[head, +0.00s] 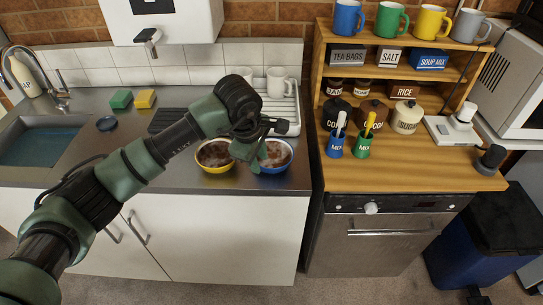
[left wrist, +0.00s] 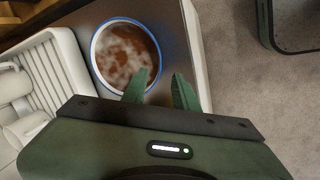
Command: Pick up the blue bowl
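The blue bowl (head: 286,160) stands on the steel counter near its front edge, with brown, whitish-streaked contents. In the left wrist view the bowl (left wrist: 121,52) shows its blue rim and white inner edge. My left gripper (head: 249,158) is at the bowl's left side in the head view and hides part of it. In the left wrist view the gripper (left wrist: 159,76) is open, with one finger overlapping the rim and the other outside the bowl. My right gripper is not in view.
A yellow bowl (head: 213,168) with similar contents stands close on the left. A white drainer (head: 287,117) with white mugs is behind. A wooden shelf unit (head: 417,178) with jars and cups stands right. The sink (head: 40,145) is far left.

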